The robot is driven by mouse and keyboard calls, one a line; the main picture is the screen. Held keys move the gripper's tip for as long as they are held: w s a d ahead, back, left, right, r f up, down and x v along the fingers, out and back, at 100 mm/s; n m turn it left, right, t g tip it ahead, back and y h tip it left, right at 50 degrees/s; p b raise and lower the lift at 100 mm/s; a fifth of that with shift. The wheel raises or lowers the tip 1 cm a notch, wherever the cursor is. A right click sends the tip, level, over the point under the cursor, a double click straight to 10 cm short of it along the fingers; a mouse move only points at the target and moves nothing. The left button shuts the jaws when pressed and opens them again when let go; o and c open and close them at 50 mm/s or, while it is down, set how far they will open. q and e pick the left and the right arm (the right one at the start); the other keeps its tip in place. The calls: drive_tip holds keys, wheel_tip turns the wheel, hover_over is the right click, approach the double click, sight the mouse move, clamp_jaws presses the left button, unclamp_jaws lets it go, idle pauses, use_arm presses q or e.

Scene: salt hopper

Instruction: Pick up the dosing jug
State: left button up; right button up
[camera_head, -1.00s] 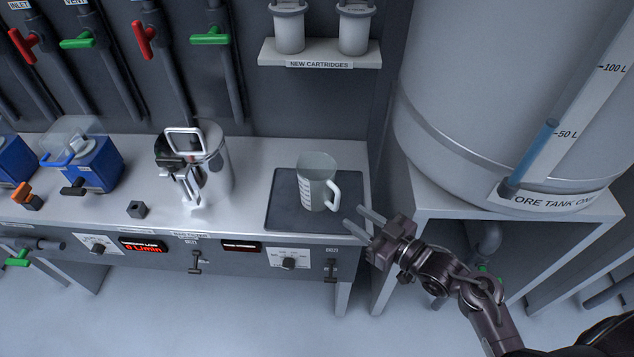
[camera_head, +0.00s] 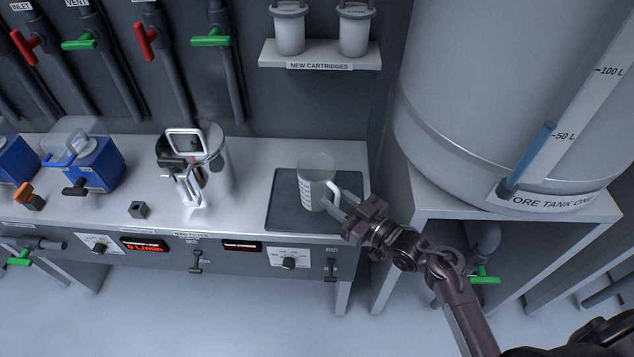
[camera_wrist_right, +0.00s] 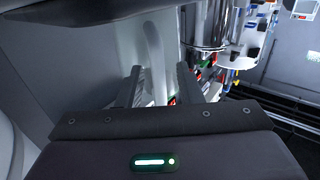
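The dosing jug (camera_head: 314,180) is a pale, translucent measuring jug with marks on its side. It stands upright on a dark mat (camera_head: 283,211) at the right end of the bench, its handle to the right. My right gripper (camera_head: 337,202) is at the handle, coming from the lower right, with its fingers apart. In the right wrist view the handle (camera_wrist_right: 155,62) rises between the two open fingertips (camera_wrist_right: 160,85). I cannot tell whether either finger touches it. My left gripper is not in view.
A steel vessel with a clamp (camera_head: 217,165) stands left of the mat, and a small dark block (camera_head: 138,209) lies beyond it. A large tank (camera_head: 470,110) stands close on the right. A shelf (camera_head: 320,57) with cartridges hangs behind. The bench front carries switches and displays.

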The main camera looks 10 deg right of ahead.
clamp_jaws()
